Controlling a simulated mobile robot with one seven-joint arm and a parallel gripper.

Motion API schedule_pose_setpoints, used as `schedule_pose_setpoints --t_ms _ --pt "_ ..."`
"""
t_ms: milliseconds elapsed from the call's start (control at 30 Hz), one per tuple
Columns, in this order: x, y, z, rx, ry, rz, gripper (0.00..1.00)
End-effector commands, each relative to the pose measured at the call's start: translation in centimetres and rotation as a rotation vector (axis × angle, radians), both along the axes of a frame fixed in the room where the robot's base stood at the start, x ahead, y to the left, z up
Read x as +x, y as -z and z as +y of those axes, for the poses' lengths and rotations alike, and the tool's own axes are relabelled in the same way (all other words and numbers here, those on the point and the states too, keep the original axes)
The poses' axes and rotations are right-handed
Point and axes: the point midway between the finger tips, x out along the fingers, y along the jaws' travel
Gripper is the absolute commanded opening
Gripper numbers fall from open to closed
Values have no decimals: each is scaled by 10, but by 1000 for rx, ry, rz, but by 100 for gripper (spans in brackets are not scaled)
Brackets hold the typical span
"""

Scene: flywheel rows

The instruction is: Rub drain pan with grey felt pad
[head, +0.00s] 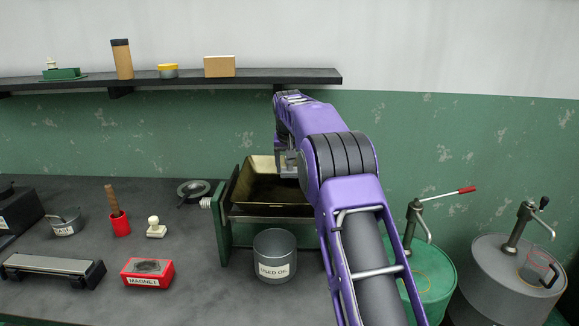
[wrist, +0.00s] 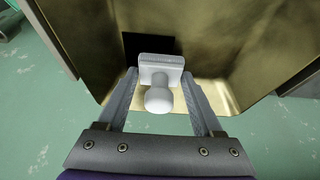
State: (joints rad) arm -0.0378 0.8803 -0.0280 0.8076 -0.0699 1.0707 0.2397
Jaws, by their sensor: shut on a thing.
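The drain pan (head: 262,183) is a brassy, open pan set in a green stand on the bench. In the wrist view its inner surface (wrist: 235,45) fills most of the upper picture. My gripper (wrist: 160,82) is shut on the grey felt pad (wrist: 160,68), a light grey block with a round knob facing the camera. The pad is over the pan near its edge; I cannot tell whether it touches the surface. A black square patch (wrist: 140,44) shows on the pan just beyond the pad. In the head view my gripper (head: 288,172) is at the pan's right side, and the pad is not clearly visible.
A metal can labelled "USED OIL" (head: 275,256) stands in front of the pan. A red magnet box (head: 147,273), a cream knobbed block (head: 156,227) and a red holder (head: 120,224) are to the left. A green drum (head: 427,285) stands right. A shelf (head: 200,78) runs above.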

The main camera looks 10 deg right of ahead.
Motion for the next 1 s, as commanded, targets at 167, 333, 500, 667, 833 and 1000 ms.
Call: schedule_pose_setpoints --t_ms 167,333,500,667,833,1000 --pt "0 -1 0 0 0 -1 2" --pt "0 -1 0 0 0 -1 2" --pt "0 0 0 0 0 0 2" --pt "0 3 0 0 0 -1 2" --pt "0 6 0 0 0 -1 2" --pt "0 10 0 0 0 -1 2"
